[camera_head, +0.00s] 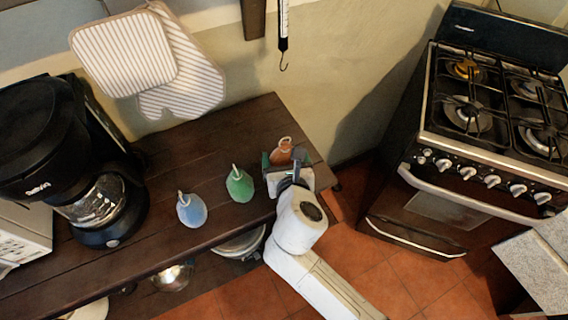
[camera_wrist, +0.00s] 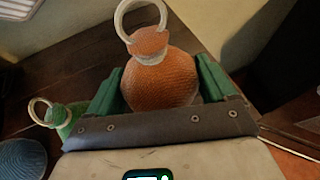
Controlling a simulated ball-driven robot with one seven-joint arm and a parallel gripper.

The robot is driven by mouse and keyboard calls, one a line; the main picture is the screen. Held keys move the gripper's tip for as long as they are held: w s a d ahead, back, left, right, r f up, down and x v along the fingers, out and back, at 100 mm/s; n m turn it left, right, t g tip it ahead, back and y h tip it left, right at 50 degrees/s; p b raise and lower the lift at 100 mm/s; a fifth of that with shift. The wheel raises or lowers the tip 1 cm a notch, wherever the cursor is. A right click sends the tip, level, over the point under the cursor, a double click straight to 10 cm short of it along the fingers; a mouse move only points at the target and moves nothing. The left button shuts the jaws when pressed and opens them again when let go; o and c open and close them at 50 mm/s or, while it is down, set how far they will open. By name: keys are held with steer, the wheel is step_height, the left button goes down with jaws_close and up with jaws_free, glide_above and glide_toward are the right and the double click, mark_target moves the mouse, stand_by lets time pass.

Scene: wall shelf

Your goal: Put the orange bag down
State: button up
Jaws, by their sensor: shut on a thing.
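The orange bag (camera_head: 282,152) has a ring on top and is at the right end of the dark wooden shelf (camera_head: 160,163). In the wrist view the orange bag (camera_wrist: 160,79) is upright between the two green fingers of my gripper (camera_wrist: 160,92), its pale ring at the top. My gripper (camera_head: 285,160) is shut on the bag in the head view. The bag's lower part is hidden by my gripper, so I cannot tell whether it touches the shelf.
A green bag (camera_head: 239,185) and a blue bag (camera_head: 191,210) stand on the shelf to the left. A black coffee maker (camera_head: 60,150) is further left. A stove (camera_head: 480,130) stands at the right. A hook scale (camera_head: 283,30) hangs on the wall. Shelf wood between the bags is bare.

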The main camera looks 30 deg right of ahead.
steer(key=shift+w+d+f, duration=0.25)
steer(key=shift+w+f, duration=0.5)
steer(key=shift+f, duration=0.15)
steer(key=shift+f+b, duration=0.35)
steer(key=shift+f, duration=1.25)
steer(key=shift+f, duration=0.2)
steer(key=o, duration=1.1)
